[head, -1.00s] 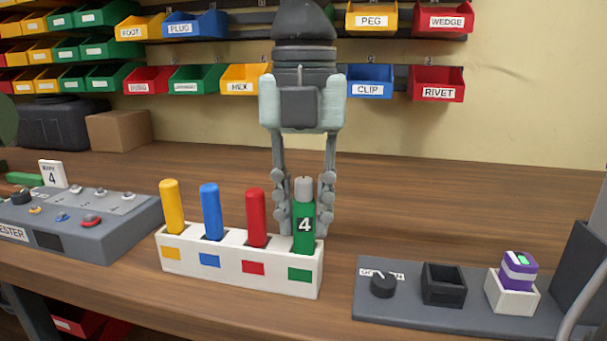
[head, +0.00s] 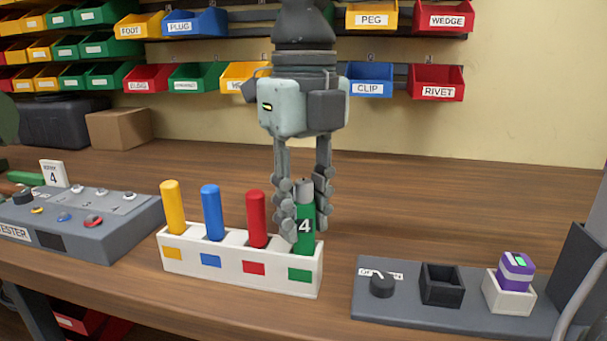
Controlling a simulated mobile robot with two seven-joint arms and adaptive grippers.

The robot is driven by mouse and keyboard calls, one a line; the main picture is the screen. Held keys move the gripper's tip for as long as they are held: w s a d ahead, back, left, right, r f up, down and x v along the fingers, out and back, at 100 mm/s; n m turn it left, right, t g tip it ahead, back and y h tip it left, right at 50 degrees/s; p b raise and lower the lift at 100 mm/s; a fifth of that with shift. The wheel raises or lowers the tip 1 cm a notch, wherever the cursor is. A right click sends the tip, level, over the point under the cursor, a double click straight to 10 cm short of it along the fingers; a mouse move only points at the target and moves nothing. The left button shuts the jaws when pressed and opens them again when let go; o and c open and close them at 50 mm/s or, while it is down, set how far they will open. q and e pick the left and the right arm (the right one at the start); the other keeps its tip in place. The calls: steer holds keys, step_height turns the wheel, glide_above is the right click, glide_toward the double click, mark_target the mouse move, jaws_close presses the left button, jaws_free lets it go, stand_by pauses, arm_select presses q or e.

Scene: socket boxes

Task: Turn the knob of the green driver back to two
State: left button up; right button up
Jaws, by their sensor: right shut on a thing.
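The green driver (head: 305,241) stands upright in the right-hand slot of a white rack (head: 238,268), above a green square. It has a grey knob (head: 306,188) on top and a dark label reading 4 on its front. My right gripper (head: 308,215) comes down from above and is shut on the green driver. One finger is at its left and covers part of the label's side; the other is behind at the right. Whether the fingers bear on the knob or the body is hard to tell. My left gripper is not in view.
Yellow (head: 172,207), blue (head: 211,211) and red (head: 256,218) drivers stand left in the rack. A grey tester box (head: 100,228) is at left. At right a grey panel (head: 415,314) carries a black dial, a black socket and a purple block. Bare wood lies between.

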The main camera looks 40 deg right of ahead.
steer(key=n, duration=0.3)
steer(key=shift+n+p, duration=0.4)
steer(key=shift+n, duration=0.8)
steer(key=n, duration=0.3)
steer(key=shift+c, duration=0.2)
steer(key=shift+n+p, duration=0.5)
steer(key=shift+n, duration=0.7)
steer(key=n, duration=0.2)
steer(key=shift+n, duration=0.9)
